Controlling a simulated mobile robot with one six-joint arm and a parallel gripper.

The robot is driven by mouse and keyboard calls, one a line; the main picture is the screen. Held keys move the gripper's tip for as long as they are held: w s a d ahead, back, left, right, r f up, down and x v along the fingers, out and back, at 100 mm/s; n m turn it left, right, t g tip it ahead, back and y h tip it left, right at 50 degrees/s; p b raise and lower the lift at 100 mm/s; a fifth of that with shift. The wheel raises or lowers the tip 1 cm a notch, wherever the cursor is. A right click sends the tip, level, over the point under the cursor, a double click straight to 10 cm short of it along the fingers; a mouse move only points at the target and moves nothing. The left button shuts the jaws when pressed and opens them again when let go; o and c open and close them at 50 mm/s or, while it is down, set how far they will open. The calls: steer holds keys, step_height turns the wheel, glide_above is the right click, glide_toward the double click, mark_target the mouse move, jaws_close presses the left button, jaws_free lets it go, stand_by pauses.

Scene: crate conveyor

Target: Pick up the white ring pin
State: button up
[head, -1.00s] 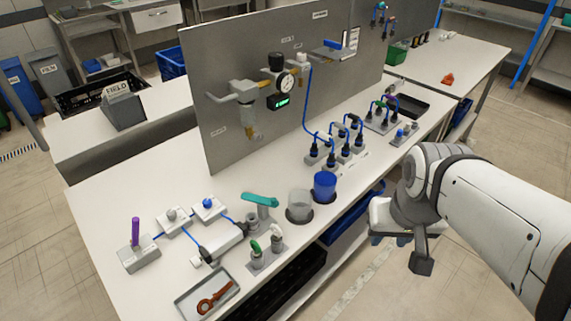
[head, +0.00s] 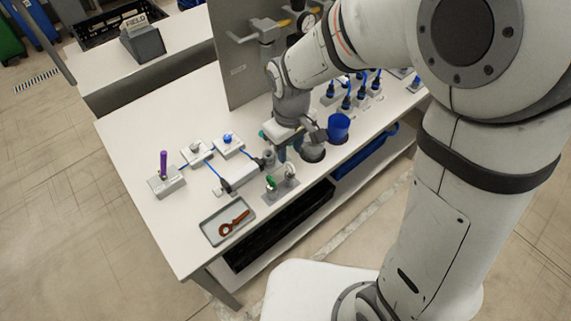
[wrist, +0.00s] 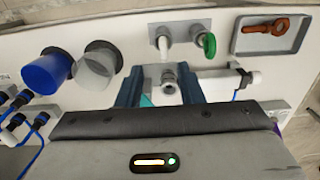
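The white ring pin (head: 291,171) stands upright in a small grey block (head: 281,196), beside a green ring pin (head: 271,182). In the wrist view, the white ring pin (wrist: 163,43) is at the top centre, left of the green one (wrist: 209,44). My gripper (head: 290,150) is low over the bench, behind the block as the head sees it. In the wrist view, my gripper (wrist: 160,76) has its two fingers apart, short of the white pin and not touching it. A grey fitting (wrist: 169,74) and part of a teal handle (wrist: 147,101) show between the fingers.
A tray (head: 207,232) holding a brown-orange ring-ended tool (head: 234,222) is near the front edge. The upright panel (head: 233,60) stands behind.

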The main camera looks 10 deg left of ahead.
mark_target(290, 165)
steer(key=f, duration=0.2)
steer(key=s+f+p, duration=0.1)
steer(key=f, duration=0.1)
steer(key=shift+d+f, duration=0.15)
steer(key=shift+f, duration=0.6)
jaws_close()
